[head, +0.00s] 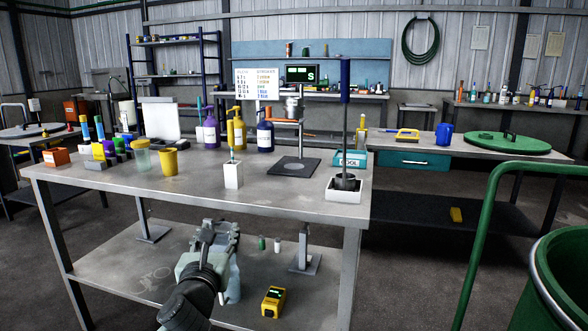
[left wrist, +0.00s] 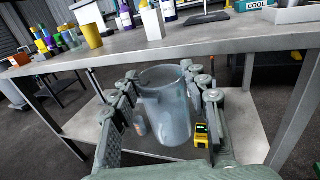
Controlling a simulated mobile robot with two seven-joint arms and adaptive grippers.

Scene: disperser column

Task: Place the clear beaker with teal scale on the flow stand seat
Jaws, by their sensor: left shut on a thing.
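My left gripper (head: 220,235) is shut on a clear beaker (left wrist: 166,100) below the front edge of the workbench. In the left wrist view the beaker stands nearly upright between the fingers, open end up. I cannot make out its scale. In the head view the gripper hides most of it; a pale blue-grey part (head: 233,282) shows below. The disc looks empty. My right gripper is not in view.
The bench (head: 265,203) edge lies between the beaker and the disc. A white block holder (head: 233,177), a yellow cup (head: 168,163) and a clear cup (head: 141,158) stand left; a tall rod in a white tray (head: 344,195) stands right. A yellow device (head: 272,301) lies on the lower shelf.

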